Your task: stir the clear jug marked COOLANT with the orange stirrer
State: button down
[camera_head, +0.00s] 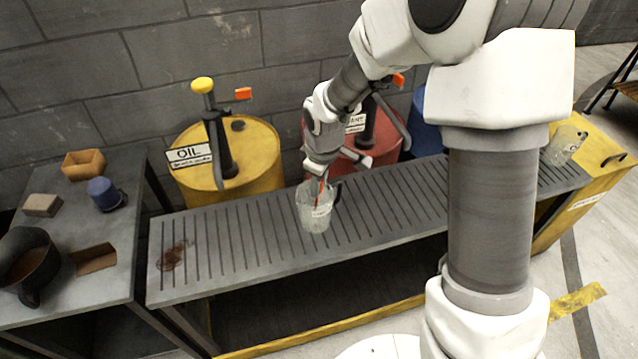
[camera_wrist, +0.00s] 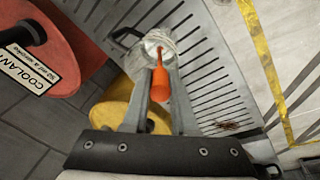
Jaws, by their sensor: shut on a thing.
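A clear jug (camera_head: 315,212) with a dark handle stands upright on the slatted grey bench; its small label is too small to read. It also shows in the wrist view (camera_wrist: 160,44). My gripper (camera_head: 319,172) is right above the jug's mouth, pointing down. It is shut on the orange stirrer, whose thick orange handle (camera_wrist: 160,82) lies between the fingers in the wrist view. The stirrer's shaft (camera_head: 321,186) points down into the jug's mouth; how deep its lower end reaches is unclear.
A yellow OIL drum (camera_head: 245,165) and a red COOLANT drum (camera_head: 384,155) stand behind the bench. A second clear jug (camera_head: 563,147) is on the yellow-edged right end.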

jog(key=shift+r, duration=0.1)
jog(key=p+v, duration=1)
jog(key=v, duration=0.2)
jog(key=shift+r, duration=0.45)
dwell(0.9)
jog(key=p+v, duration=0.2)
jog(key=w+p+v, duration=0.1)
jog(key=p+v, duration=0.1)
jog(key=v, duration=0.1)
jog(key=shift+a, duration=0.1)
dwell(0.6)
